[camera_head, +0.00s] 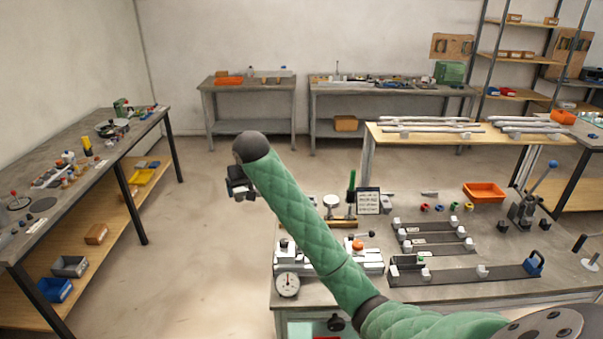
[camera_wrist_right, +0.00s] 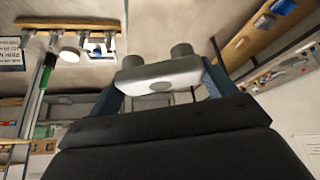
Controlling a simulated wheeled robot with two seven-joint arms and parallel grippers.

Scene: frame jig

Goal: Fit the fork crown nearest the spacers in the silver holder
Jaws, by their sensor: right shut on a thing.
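My right gripper (camera_head: 241,190) is raised at the left of the bench, over open floor. In the right wrist view, its two blue fingers (camera_wrist_right: 162,88) are shut on a pale grey fork crown (camera_wrist_right: 158,74) with two short round stubs. The silver holder (camera_head: 372,262) stands at the bench's front left, partly behind my right arm. Small coloured spacer rings (camera_head: 440,208) lie toward the back of the bench. A wooden rack (camera_wrist_right: 45,24) with grey parts shows in the right wrist view. My left gripper is out of view.
A dial gauge (camera_head: 288,285) stands at the bench's front left corner. A small sign (camera_head: 368,201), dark rail fixtures (camera_head: 435,248), an orange bin (camera_head: 484,191) and a lever press (camera_head: 527,208) fill the bench. The floor (camera_head: 190,240) left of the bench is clear.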

